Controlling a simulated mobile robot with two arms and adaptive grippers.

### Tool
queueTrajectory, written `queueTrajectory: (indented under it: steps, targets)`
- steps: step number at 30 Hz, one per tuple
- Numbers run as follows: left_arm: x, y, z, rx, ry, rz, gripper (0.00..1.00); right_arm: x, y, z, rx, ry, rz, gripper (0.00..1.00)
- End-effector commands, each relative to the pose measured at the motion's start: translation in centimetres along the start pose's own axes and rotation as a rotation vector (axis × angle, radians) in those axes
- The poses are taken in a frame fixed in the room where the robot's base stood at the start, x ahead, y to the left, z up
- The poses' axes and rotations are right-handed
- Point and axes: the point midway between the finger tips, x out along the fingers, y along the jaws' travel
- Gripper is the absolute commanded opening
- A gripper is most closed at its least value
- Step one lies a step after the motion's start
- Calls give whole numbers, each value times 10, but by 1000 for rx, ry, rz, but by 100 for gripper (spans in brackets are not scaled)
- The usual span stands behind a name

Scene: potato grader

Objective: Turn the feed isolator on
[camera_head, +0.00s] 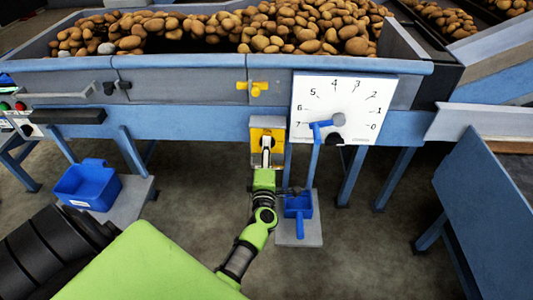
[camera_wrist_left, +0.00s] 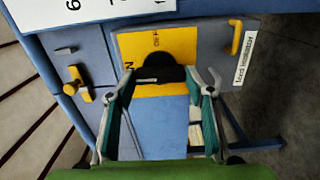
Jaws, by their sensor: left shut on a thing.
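The feed isolator is a yellow plate (camera_head: 267,123) on the blue grader frame, under the hopper's front. In the left wrist view its yellow plate (camera_wrist_left: 135,48) carries a black knob (camera_wrist_left: 155,70), with rotated OFF and ON lettering beside it. My left gripper (camera_head: 267,147) is at the plate in the head view. In the wrist view the left gripper (camera_wrist_left: 168,82) has its fingers on either side of the knob, shut on it. The fingers hide part of the knob, and I cannot tell which mark it points to. My right gripper is not in view.
A white dial (camera_head: 355,95) with a blue pointer is right of the plate. A yellow valve handle (camera_head: 252,87) sits above. Potatoes (camera_head: 290,35) fill the hopper.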

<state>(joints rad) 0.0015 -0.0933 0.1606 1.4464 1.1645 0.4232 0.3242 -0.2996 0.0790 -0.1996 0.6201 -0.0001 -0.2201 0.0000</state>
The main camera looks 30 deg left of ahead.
Motion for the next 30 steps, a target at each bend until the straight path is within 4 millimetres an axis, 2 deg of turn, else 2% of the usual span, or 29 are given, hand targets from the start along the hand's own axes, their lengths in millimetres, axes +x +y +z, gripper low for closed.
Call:
queueTrajectory:
  steps: [17,18,20,30]
  targets:
    - [0,-1,0,-38,1,-3,27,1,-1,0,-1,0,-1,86]
    - [0,-1,0,-38,1,-3,54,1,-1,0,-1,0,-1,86]
    - [0,-1,0,-38,1,-3,65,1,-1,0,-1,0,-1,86]
    - [-2,-1,0,-33,0,-2,65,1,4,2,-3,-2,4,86]
